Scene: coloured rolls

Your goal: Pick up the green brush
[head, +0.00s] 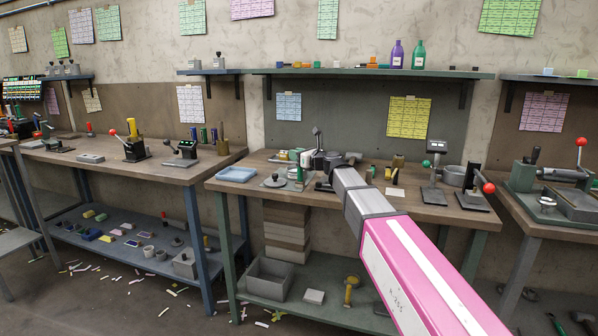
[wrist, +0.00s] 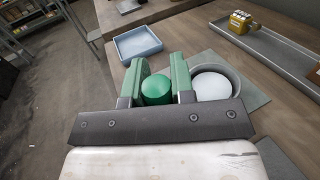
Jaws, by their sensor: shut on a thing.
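The green brush (wrist: 157,92) shows in the wrist view as a rounded green top between the two green fingers of my gripper (wrist: 159,78). The fingers are shut on it from the left and right sides. Its lower part is hidden below the top, so I cannot tell whether it touches the bench. In the head view my arm reaches over the middle workbench, and the gripper end is small and partly hidden among the items there.
A blue tray (wrist: 138,43) lies left of the gripper, on the workbench (head: 425,208). A grey round bowl (wrist: 215,70) with a pale inside stands close to the right finger. A long grey tray (wrist: 270,48) lies farther right. A shelf (head: 372,73) hangs above the bench.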

